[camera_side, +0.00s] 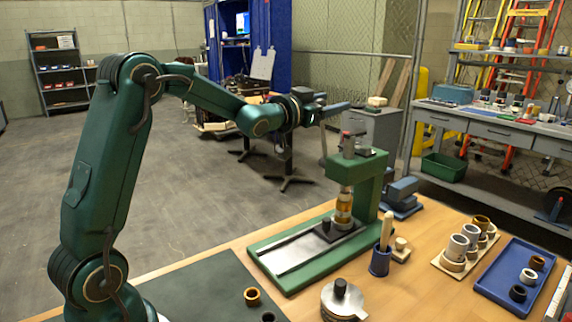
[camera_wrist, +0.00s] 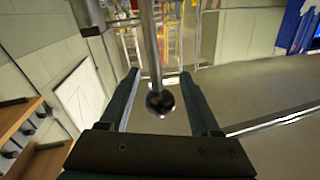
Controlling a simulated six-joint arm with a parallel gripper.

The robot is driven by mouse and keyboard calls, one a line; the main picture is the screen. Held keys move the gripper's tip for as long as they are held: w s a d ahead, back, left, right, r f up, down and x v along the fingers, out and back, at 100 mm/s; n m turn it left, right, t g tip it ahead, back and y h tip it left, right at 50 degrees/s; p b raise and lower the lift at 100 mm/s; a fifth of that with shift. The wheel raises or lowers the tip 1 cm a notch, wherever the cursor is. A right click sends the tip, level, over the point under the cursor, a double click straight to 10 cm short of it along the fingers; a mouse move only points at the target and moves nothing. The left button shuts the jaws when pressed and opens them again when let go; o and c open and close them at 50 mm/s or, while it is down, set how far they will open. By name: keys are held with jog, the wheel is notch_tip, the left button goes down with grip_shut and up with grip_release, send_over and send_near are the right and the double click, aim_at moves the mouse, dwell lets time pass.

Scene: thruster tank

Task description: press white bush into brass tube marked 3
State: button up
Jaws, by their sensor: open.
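The green press (camera_side: 368,185) stands on the bench with its ram above a brass-coloured tube (camera_side: 343,208). Any number on this tube is too small to read, and I cannot tell whether a bush sits in its top. A white bush (camera_side: 528,275) lies in the blue tray (camera_side: 487,285). My gripper (camera_side: 328,107) is open, high beside the press, around the end of its lever (camera_side: 323,138). In the wrist view the lever rod and its ball knob (camera_wrist: 160,102) show between the open fingers (camera_wrist: 160,78).
A wooden rack (camera_side: 447,268) holds several marked tubes on the right. A brown bush (camera_side: 537,262) and a black bush (camera_side: 518,293) share the tray. A blue cup with a wooden-handled tool (camera_side: 386,232) stands before the press. A brown ring (camera_side: 252,296) lies on the dark mat (camera_side: 190,290).

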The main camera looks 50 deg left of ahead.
grip_shut()
dwell(1.3)
